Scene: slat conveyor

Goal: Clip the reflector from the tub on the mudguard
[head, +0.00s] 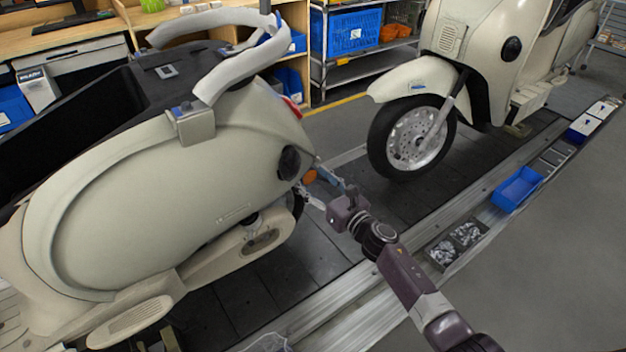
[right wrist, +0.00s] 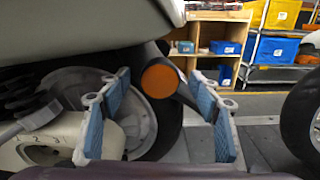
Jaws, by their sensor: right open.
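A round orange reflector (right wrist: 159,81) sits at the end of the dark mudguard (right wrist: 182,90) beside the rear wheel, in the right wrist view. In the head view the reflector (head: 309,176) shows at the rear of the near cream scooter (head: 180,190). My right gripper (head: 324,187) is just beside it there. In the wrist view its blue-padded fingers (right wrist: 160,108) are spread wide, one on each side of the reflector, with visible gaps and nothing held. A blue tub (head: 517,188) on the conveyor's edge rail looks empty. My left gripper is out of view.
A second cream scooter (head: 480,50) stands farther along the slat conveyor. A dark tray of small metal parts (head: 457,243) and white-and-blue boxes (head: 594,119) lie along the rail. Shelves with blue bins (head: 345,29) stand behind. The grey floor at right is clear.

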